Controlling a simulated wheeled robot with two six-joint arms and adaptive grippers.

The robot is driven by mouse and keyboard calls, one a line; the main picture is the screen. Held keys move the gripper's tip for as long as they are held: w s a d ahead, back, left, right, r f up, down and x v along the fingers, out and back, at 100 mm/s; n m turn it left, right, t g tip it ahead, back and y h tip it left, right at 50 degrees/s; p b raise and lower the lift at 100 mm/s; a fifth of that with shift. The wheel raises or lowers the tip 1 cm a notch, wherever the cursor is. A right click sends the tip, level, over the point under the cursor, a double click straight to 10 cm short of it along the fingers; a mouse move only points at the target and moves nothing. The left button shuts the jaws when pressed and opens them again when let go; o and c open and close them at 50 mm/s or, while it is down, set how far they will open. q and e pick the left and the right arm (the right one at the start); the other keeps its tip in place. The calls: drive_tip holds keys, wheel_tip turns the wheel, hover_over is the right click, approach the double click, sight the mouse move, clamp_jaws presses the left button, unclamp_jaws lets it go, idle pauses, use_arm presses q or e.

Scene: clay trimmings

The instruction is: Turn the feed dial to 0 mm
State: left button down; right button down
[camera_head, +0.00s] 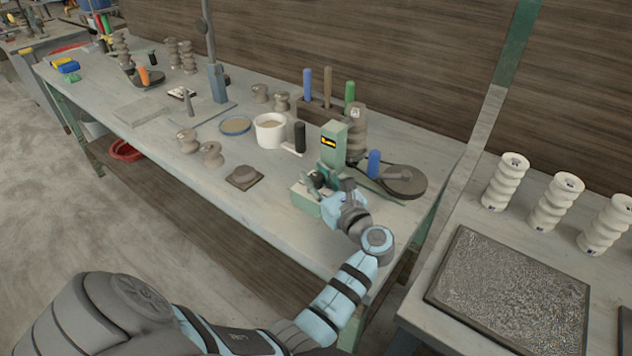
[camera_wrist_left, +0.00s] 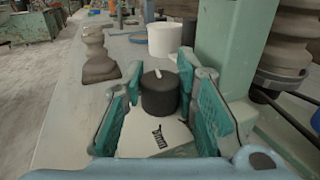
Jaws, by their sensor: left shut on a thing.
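The feed dial is a dark round knob (camera_wrist_left: 160,98) with a white pointer line on its top, standing on a pale plate (camera_wrist_left: 140,140) in the left wrist view. The plate carries black printing that seems to include "mm"; I cannot read the full marking. The pointer line slants toward the upper left of that view. The dial belongs to a green machine (camera_head: 333,145) near the bench's front edge. My left gripper (camera_wrist_left: 160,88) has its teal-padded fingers on both sides of the knob and is shut on it. In the head view my left gripper (camera_head: 325,188) partly hides the dial.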

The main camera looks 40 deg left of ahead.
use_arm(q)
drive_tip(key=n+g+b, duration=0.1)
drive_tip(key=g, duration=0.1)
drive_tip(key=n+g+y+b, duration=0.1)
drive_tip(key=n+g+b, duration=0.1)
drive_tip(key=shift+f+g, duration=0.2)
drive_tip(key=shift+g, duration=0.2)
drive_tip(key=shift+r+n+g+b, duration=0.15)
drive_tip(key=shift+n+g+b, duration=1.05)
drive_tip(key=shift+g+b, duration=0.4)
drive_tip(key=c, duration=1.2)
unclamp_jaws()
drive_tip(key=shift+c, duration=0.2)
drive_tip(key=shift+r, duration=0.1)
